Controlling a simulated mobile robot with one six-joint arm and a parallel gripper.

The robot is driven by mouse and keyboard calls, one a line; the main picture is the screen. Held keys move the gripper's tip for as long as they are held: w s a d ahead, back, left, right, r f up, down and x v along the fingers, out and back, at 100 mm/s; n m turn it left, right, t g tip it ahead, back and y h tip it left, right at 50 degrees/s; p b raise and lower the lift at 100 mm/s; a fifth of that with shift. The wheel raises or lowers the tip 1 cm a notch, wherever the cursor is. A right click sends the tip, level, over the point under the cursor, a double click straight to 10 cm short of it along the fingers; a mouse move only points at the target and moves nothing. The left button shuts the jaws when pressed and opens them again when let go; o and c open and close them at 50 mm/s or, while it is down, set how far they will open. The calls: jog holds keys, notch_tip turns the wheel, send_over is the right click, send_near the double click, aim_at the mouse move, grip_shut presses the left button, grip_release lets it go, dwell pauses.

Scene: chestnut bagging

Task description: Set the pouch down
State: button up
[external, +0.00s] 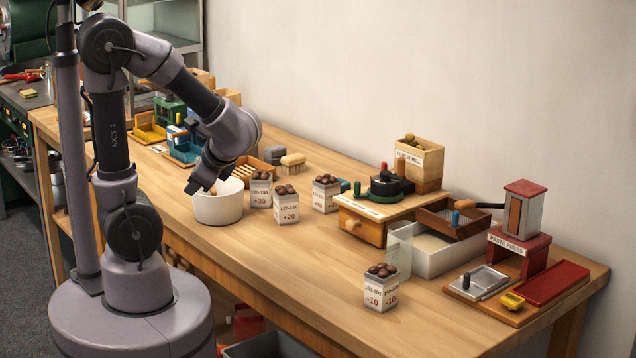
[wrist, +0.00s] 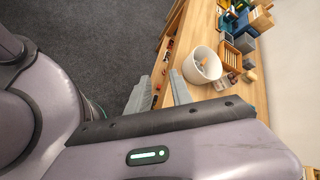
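Several white paper pouches filled with brown chestnuts stand upright on the wooden bench. One marked +30 (external: 261,192) is just right of the white pot (external: 219,209). One marked +20 (external: 286,207) is in front of it, and a third (external: 326,196) stands farther right. A pouch marked 10 (external: 381,290) stands alone near the front edge. My gripper (external: 200,189) is over the left side of the pot. In the wrist view its two fingers (wrist: 160,92) are apart with nothing seen between them. The pot (wrist: 202,66) also shows there, with something small and brown inside.
A wooden stand with a dark round device (external: 388,187), a white tray (external: 437,258) and a red paste press (external: 518,250) occupy the right of the bench. Brushes and small colored stations sit behind the pot. The bench between pot and lone pouch is clear.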

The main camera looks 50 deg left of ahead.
jog(key=d+r+n+t+h, duration=0.4)
jog(key=d+n+t+h, duration=0.1)
jog(key=d+h, duration=0.3)
jog(key=shift+d+r+n, duration=0.2)
jog(key=shift+d+n, duration=0.2)
jog(key=shift+d, duration=0.5)
